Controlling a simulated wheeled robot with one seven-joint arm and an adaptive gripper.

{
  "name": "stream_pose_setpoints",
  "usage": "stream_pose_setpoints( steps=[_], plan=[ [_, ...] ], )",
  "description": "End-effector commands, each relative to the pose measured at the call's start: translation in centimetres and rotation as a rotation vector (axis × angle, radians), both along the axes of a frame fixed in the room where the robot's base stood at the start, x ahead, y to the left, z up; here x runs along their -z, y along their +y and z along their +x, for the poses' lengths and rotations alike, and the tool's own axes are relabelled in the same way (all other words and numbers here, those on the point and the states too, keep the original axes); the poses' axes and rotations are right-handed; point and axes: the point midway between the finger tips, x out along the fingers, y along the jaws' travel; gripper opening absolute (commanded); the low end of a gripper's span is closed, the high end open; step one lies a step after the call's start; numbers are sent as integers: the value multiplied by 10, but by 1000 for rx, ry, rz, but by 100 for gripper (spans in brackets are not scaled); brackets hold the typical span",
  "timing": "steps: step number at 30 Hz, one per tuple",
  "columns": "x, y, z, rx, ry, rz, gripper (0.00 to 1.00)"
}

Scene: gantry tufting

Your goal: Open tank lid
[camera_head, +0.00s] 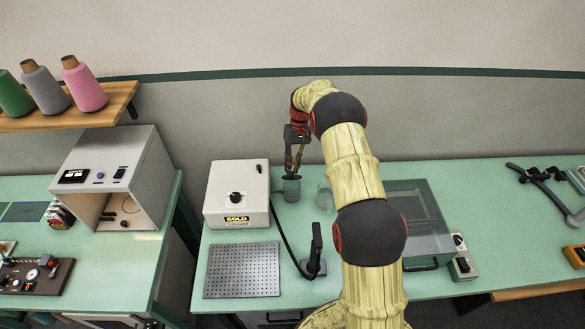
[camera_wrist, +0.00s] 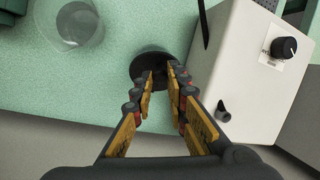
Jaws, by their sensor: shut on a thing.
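A clear, see-through tank (camera_head: 425,214) with a flat top sits on the green bench, partly hidden behind my arm. A dark handle (camera_head: 423,267) shows at its front edge. The tank's lid looks down, but the arm covers part of it. My gripper (camera_head: 291,170) is far to the left of the tank, pointing down over a small dark round cup (camera_head: 291,190). In the wrist view my gripper's fingers (camera_wrist: 158,80) close on the dark cup (camera_wrist: 152,58); the exact contact is partly hidden by the fingers.
A white control box (camera_head: 237,194) stands close left of the cup. A clear glass (camera_wrist: 80,26) stands apart from it on the other side. A black upright tool (camera_head: 315,254) on a cable and a perforated plate (camera_head: 242,270) lie in front. A small switch box (camera_head: 461,264) sits beside the tank.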

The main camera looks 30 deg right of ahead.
Motion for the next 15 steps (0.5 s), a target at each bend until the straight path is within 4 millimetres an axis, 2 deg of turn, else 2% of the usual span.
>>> stream_pose_setpoints(
  steps=[15],
  plan=[
    [-2, -4, 9, 0, 138, 58, 0]
  ],
)
